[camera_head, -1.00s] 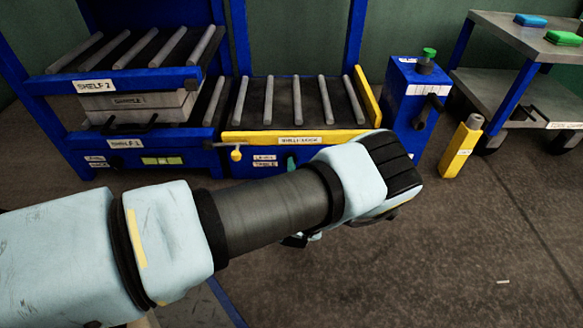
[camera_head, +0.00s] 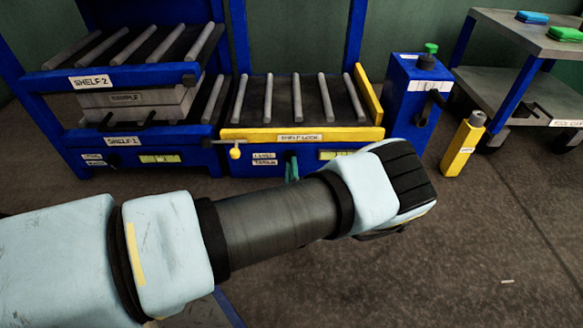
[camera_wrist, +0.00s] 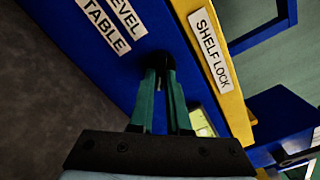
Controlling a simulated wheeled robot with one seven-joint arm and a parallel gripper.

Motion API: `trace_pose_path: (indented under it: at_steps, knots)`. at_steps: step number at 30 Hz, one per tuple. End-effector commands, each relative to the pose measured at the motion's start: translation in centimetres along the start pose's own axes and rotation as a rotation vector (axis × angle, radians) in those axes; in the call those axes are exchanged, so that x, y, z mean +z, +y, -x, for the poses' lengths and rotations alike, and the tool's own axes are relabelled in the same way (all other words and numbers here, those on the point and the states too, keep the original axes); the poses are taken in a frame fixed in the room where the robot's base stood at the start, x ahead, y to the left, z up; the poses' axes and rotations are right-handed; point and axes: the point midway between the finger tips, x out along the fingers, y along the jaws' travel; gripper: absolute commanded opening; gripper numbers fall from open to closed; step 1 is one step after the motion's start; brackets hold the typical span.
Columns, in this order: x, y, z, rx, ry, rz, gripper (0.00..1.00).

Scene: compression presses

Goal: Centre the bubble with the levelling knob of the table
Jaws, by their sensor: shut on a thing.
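The levelling knob (camera_wrist: 157,60) is a small dark knob on the blue front panel beside the LEVEL TABLE label (camera_wrist: 112,22). My gripper (camera_wrist: 160,70) has its green fingers closed together on this knob. In the head view the fingertips (camera_head: 291,166) show at the panel under the yellow shelf lock bar; my arm hides the rest of the hand. The yellow-green level vial (camera_head: 335,154) sits right of the knob, partly behind my arm. It also shows in the wrist view (camera_wrist: 203,122), partly covered by a finger. I cannot make out its bubble.
The yellow SHELF LOCK bar (camera_head: 300,135) with its yellow-knobbed lever (camera_head: 235,153) runs just above the knob. Another vial (camera_head: 160,158) is on the SHELF-1 panel. A blue cranked unit (camera_head: 405,105), yellow post (camera_head: 463,145) and cart (camera_head: 530,85) stand right.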

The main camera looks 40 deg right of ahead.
Motion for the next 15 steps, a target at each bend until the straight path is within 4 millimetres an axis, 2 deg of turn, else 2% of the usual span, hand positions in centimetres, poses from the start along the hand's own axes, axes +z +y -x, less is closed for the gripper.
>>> trace_pose_path:
  at_steps: [6, 15]
  knots:
    - [-0.07, 0.30, 0.12, 0.002, 0.001, -0.178, 0.00]
    - [0.01, 0.32, 0.09, 0.002, 0.001, -0.340, 0.00]
